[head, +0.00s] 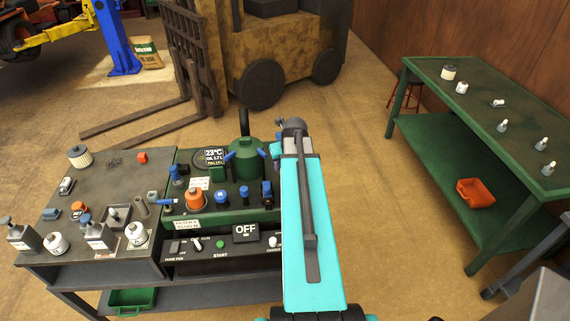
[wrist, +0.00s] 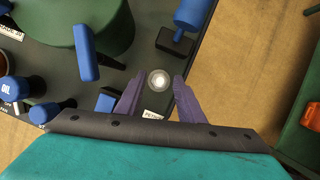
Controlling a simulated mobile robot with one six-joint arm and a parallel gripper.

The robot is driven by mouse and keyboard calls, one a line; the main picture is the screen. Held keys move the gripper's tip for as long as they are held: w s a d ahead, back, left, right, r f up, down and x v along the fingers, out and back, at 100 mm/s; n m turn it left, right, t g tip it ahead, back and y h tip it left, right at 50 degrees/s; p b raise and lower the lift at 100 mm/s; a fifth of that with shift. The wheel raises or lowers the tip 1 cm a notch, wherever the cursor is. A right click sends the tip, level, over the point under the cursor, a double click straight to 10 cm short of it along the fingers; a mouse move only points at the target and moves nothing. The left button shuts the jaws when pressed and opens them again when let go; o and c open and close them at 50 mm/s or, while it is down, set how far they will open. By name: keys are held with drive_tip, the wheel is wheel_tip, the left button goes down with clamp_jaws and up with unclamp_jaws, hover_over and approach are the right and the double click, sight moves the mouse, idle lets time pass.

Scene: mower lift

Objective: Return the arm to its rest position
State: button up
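My arm (head: 310,230) is teal and reaches forward over the right end of the green machine panel in the head view. A small round white-lit fitting (wrist: 158,79) lies on the dark panel just beyond the fingertips. Blue handles (wrist: 87,52) and a green tank (wrist: 95,25) are to the left of the fingers. Another blue handle (wrist: 193,14) is above them.
The grey workbench (head: 110,190) on the left carries bottles, a filter and small parts. A green table (head: 490,110) stands right, with an orange tray (head: 476,192) below. Floor between is clear. A forklift (head: 250,50) stands behind.

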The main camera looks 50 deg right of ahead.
drive_tip(key=shift+d+n+t+y+p, duration=0.2)
drive_tip(key=shift+n+y, duration=0.35)
drive_tip(key=shift+n, duration=0.95)
drive_tip(key=shift+n+t+y+p, duration=0.1)
drive_tip(key=shift+n+y+p, duration=0.3)
drive_tip(key=shift+n, duration=1.1)
drive_tip(key=shift+d+n+y, duration=0.15)
drive_tip(key=shift+n+y, duration=0.2)
drive_tip(key=shift+n, duration=0.25)
drive_tip(key=n, duration=0.2)
drive_tip(key=n+y+p, duration=0.1)
drive_tip(key=n, duration=0.1)
drive_tip(key=shift+w+d+y, duration=0.1)
drive_tip(key=shift+d+y, duration=0.05)
drive_tip(key=shift+y, duration=0.15)
drive_tip(key=shift+n+g+y+p, duration=0.4)
drive_tip(key=shift+n+g, duration=0.3)
drive_tip(key=shift+n, duration=0.7)
